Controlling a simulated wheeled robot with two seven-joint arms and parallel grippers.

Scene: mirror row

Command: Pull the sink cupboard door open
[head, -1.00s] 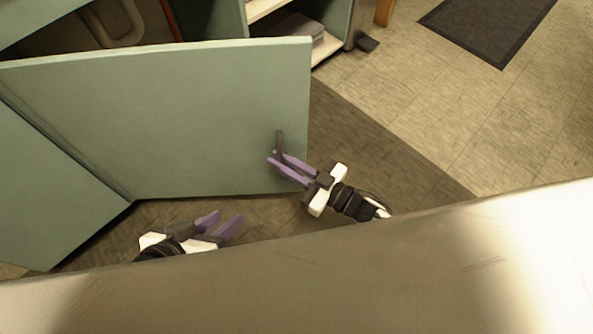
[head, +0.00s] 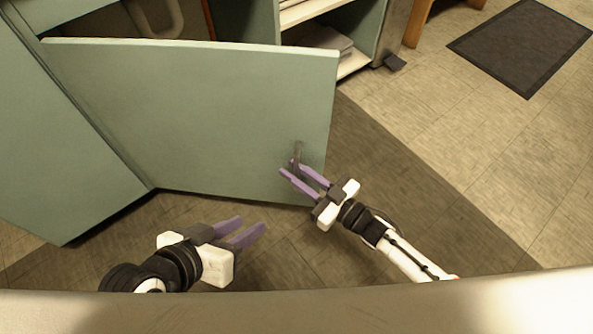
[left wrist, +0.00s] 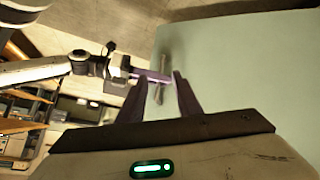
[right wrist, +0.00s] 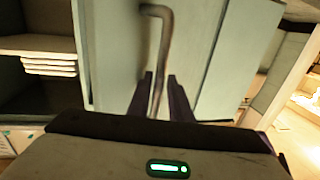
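The sink cupboard door (head: 190,120) is a pale green panel standing swung out from the cupboard, with the dark opening behind it. Its dark bar handle (head: 298,152) is near the free edge and also shows in the right wrist view (right wrist: 164,35). My right gripper (head: 289,167) is at the handle, fingers apart; in the right wrist view the bar runs between the fingers, nearer the left one. My left gripper (head: 252,226) is open and empty, low in front of the door. The left wrist view shows the handle (left wrist: 164,70) and my right gripper beyond its fingers.
A curved pipe (head: 165,18) shows inside the cupboard. Open shelves (head: 310,12) with a grey stack stand behind the door's free edge.

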